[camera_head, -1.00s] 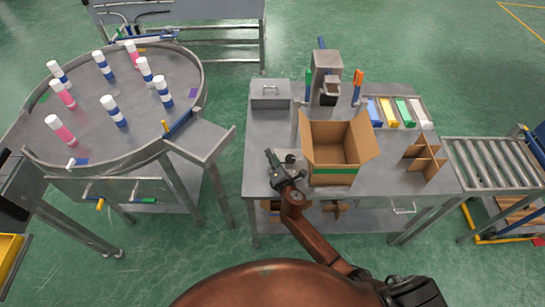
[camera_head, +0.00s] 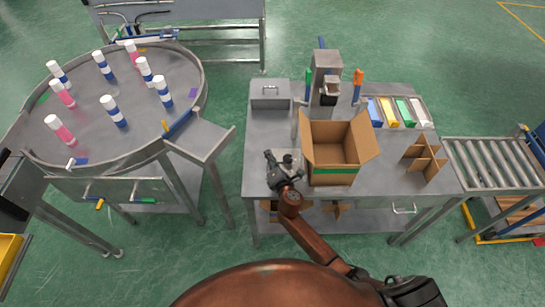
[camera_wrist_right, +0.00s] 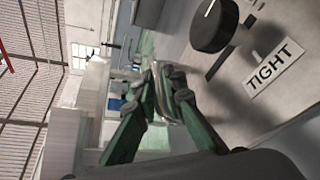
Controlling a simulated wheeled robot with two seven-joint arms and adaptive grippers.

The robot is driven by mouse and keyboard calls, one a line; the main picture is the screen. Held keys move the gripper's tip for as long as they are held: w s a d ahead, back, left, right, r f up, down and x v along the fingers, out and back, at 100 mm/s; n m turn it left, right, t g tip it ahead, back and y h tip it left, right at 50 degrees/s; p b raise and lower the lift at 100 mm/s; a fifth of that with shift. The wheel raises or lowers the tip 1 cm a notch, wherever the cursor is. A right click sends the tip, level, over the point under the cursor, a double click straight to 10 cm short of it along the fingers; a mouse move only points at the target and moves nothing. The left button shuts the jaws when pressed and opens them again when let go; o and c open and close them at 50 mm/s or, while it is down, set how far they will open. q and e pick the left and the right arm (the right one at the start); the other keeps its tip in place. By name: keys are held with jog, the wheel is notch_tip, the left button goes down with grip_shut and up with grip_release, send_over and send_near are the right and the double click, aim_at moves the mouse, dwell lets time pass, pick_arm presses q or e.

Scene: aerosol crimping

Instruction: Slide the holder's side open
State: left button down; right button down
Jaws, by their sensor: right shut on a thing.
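The holder (camera_head: 289,155) is a small pale fixture on the metal table, left of the cardboard box, partly hidden by my right gripper. My right gripper (camera_head: 275,161) is at its left front side. In the right wrist view, the gripper's green fingers (camera_wrist_right: 164,92) are shut on a shiny metal part of the holder (camera_wrist_right: 172,108); the fingers hide most of it. A black knob (camera_wrist_right: 214,25) and a plate reading "TIGHT" (camera_wrist_right: 273,78) sit on the pale surface beside the fingers. My left gripper is not in view.
An open cardboard box (camera_head: 333,175) stands close to the right of the gripper. A grey box (camera_head: 270,101) and a press (camera_head: 326,75) stand behind. A round table (camera_head: 80,110) with several cans is at the left.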

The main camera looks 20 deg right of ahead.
jog(key=a, duration=0.2)
jog(key=w+a, duration=0.1)
jog(key=a, duration=0.1)
jog(key=shift+w+a+f+b, duration=0.1)
jog(key=shift+w+a+b, duration=0.05)
jog(key=shift+a+b, duration=0.2)
jog(key=shift+a, duration=0.15)
jog(key=c, duration=2)
grip_release()
jog(key=shift+a, duration=0.15)
jog(key=shift+s, duration=0.3)
jog(key=v, duration=1.1)
jog(key=shift+s+d+r, duration=0.2)
jog(key=shift+s+d, duration=0.05)
jog(key=shift+d, duration=0.05)
